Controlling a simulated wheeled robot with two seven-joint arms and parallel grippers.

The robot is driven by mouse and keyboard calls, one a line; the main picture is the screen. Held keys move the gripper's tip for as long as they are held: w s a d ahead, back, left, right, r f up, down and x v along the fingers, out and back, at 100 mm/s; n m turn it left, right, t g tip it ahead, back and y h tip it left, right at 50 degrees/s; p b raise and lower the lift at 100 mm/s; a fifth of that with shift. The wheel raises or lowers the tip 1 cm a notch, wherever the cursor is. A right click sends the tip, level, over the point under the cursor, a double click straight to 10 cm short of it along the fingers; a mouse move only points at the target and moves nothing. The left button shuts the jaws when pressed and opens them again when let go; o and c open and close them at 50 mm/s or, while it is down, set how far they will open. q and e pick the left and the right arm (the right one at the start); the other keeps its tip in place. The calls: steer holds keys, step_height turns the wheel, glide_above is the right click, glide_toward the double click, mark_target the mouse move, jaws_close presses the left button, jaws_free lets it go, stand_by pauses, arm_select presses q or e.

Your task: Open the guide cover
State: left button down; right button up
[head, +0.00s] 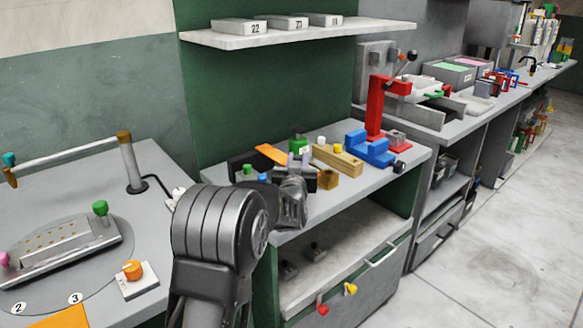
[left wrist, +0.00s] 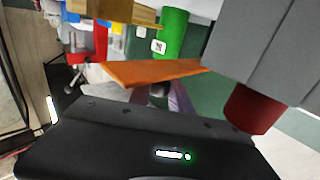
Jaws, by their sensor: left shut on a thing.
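An orange plate (head: 271,153), which I take to be the guide cover, slants over a dark block on the middle bench in the head view. In the left wrist view the orange plate (left wrist: 150,72) lies across the middle, just beyond my gripper's black body. A green cylinder (head: 297,143) stands beside it and also shows in the left wrist view (left wrist: 172,32). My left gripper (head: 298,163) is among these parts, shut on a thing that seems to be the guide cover. Its fingertips are largely hidden, so the exact grip point is unclear. My right gripper is not in view.
A blue vise-like fixture (head: 372,150) and a red press (head: 388,105) stand to the right, near a wooden block (head: 338,160). A shelf (head: 300,34) with numbered boxes hangs above. A dark red cylinder (left wrist: 250,108) is close at the right in the left wrist view.

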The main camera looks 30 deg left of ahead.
arm_select(q)
steer(key=shift+s+a+r, duration=0.1)
steer(key=shift+s+a, duration=0.1)
steer(key=shift+a, duration=0.15)
steer(key=c, duration=1.2)
jaws_free()
steer(key=shift+w+d, duration=0.1)
steer(key=shift+d, duration=0.05)
steer(key=shift+s+d, duration=0.3)
steer(key=shift+s, duration=0.05)
steer(key=v, duration=0.7)
steer(key=shift+a, duration=0.1)
